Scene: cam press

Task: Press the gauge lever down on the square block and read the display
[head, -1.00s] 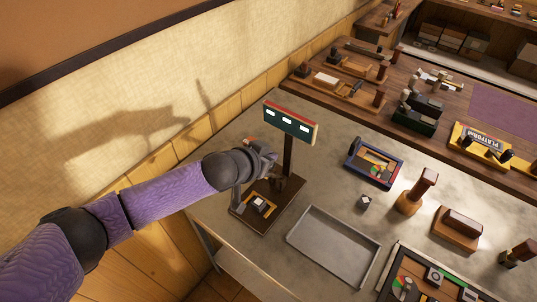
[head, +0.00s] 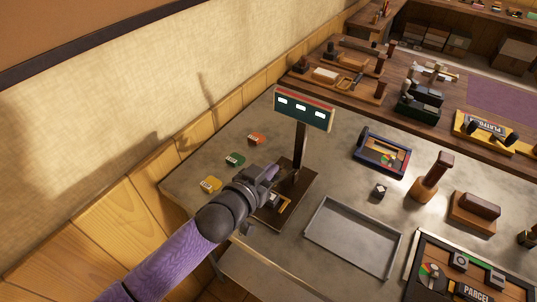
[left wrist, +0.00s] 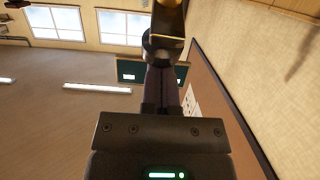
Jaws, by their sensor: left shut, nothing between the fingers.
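The gauge stands on the grey table with a dark brown base (head: 303,190), a dark post (head: 299,148) and a green display (head: 303,109) on top. The display shows three small white windows; I cannot read anything on them. My left gripper (head: 271,172) is shut and empty, low beside the post and over the base's left side. In the left wrist view its fingers (left wrist: 161,92) point at a dark rounded part that I cannot identify. The square block (head: 275,201) is mostly hidden behind my gripper and wrist. I cannot make out the lever clearly. My right gripper is out of view.
An empty grey tray (head: 345,240) lies right of the gauge. Orange (head: 256,139), green (head: 235,159) and yellow (head: 210,185) pieces lie along the table's left.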

